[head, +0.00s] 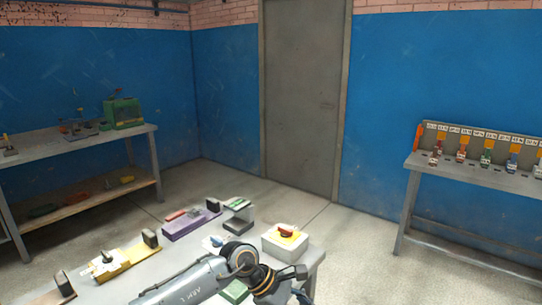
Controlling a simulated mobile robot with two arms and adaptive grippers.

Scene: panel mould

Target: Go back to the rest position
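A grey arm of mine comes in from the bottom left, over the near table. I take it for my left arm. Its dark end, with the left gripper (297,283), is at the table's right front part, beside a small green piece (235,291). The fingers are small and partly cut off by the bottom edge, so I cannot tell whether they are open or hold anything. My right gripper is not in view.
The near grey table (195,258) carries a yellow block (118,260), a purple block (190,224) and a white box (285,243) with an orange-red top. A shelved bench (140,130) stands left, another bench (480,171) right.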

